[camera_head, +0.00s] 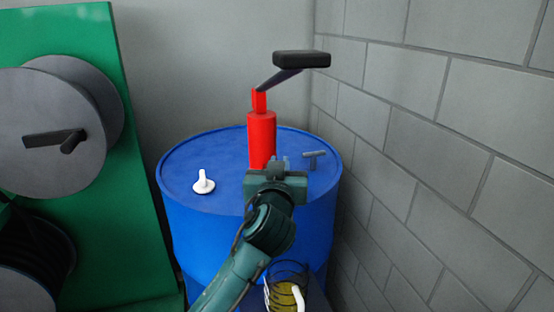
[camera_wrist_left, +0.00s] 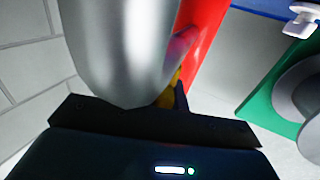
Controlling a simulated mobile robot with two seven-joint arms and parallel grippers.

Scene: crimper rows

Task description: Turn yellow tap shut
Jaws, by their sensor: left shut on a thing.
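The yellow tap (camera_wrist_left: 167,98) shows only as a small yellow patch in the left wrist view, between the jaws and beside the red pump body (camera_wrist_left: 205,50). The rest of it is hidden, and its angle cannot be told. In the head view my left gripper (camera_head: 280,163) hides it. My left gripper is shut on the yellow tap, just in front of the red pump (camera_head: 261,138) on the blue drum (camera_head: 190,220). A large silvery rounded part (camera_wrist_left: 125,45) covers much of the wrist view. My right gripper is not in view.
The pump's black handle (camera_head: 300,60) sticks out to the upper right. A white fitting (camera_head: 203,182) and a grey T-shaped piece (camera_head: 314,157) are on the drum top. A green reel stand (camera_head: 130,200) is at left; a block wall (camera_head: 430,130) is close at right.

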